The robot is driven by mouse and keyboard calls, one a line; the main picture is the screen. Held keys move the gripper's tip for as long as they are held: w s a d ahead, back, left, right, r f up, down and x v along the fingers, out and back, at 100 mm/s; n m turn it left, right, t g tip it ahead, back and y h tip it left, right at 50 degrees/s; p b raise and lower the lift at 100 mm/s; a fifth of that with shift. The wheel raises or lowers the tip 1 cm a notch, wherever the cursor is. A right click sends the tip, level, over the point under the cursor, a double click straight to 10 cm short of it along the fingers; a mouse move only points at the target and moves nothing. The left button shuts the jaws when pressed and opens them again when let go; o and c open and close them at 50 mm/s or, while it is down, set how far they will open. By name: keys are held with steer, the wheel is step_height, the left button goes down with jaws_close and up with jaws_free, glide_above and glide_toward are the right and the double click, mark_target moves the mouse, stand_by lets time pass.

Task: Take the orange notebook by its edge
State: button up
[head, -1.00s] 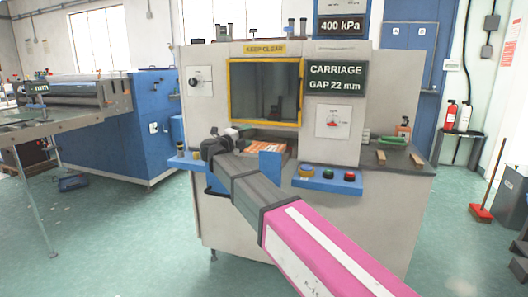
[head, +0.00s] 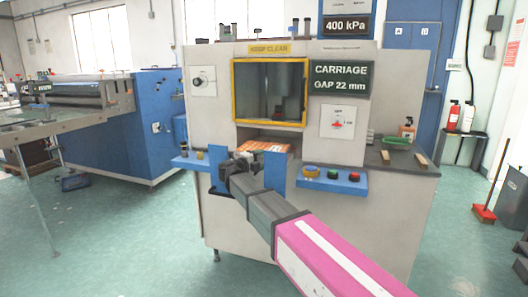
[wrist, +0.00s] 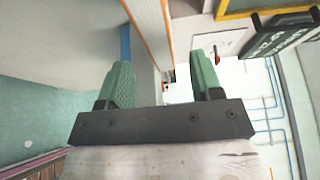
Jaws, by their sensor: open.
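The orange notebook (head: 266,147) lies flat in the opening of the grey machine, below its yellow-framed window. In the wrist view a pale strip with orange-brown edges (wrist: 149,28), which looks like the notebook seen edge-on, runs in from the top between the lines of my two fingers. My gripper (head: 238,163) is just in front of the notebook, between two upright blue plates. In the wrist view my gripper (wrist: 161,78) has its green fingers wide apart, with nothing clamped. Whether the notebook reaches between the fingertips is hard to tell.
A blue upright plate (head: 274,172) stands close to the right of my gripper, another (head: 217,165) to its left. A blue button shelf (head: 338,180) juts out at the right. The grey machine (head: 345,210) fills the space ahead. The floor at left is open.

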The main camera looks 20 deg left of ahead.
steer(key=shift+x, duration=2.6)
steer(key=shift+c, duration=0.3)
jaws_close()
steer(key=shift+r, duration=0.15)
